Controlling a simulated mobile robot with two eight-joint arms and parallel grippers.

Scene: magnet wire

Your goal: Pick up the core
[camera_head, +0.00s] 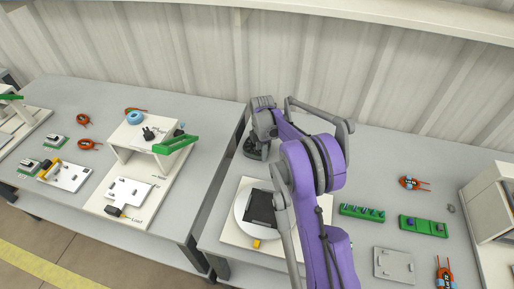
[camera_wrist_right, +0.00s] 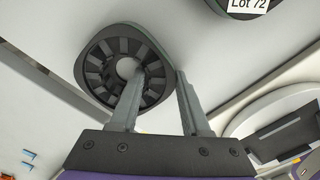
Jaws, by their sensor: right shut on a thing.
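The core (camera_wrist_right: 99,66) is a dark slotted ring with teeth around a round central hole, at the upper left of the right wrist view. My right gripper (camera_wrist_right: 160,76) is shut on its ring wall, one finger over the hole side and the other outside the rim. In the head view dark core shapes (camera_head: 254,153) show near the back left corner of the right table, partly hidden by my right arm. A second dark round piece (camera_wrist_right: 210,4) labelled "Lot 72" is cut off at the wrist view's top. My left gripper is not in view.
A white round turntable (camera_head: 245,228) with a black block (camera_head: 262,208) stands in front of my right arm. Green trays (camera_head: 362,213) and orange-handled tools (camera_head: 412,184) lie to the right. A gap separates the left table (camera_head: 205,150).

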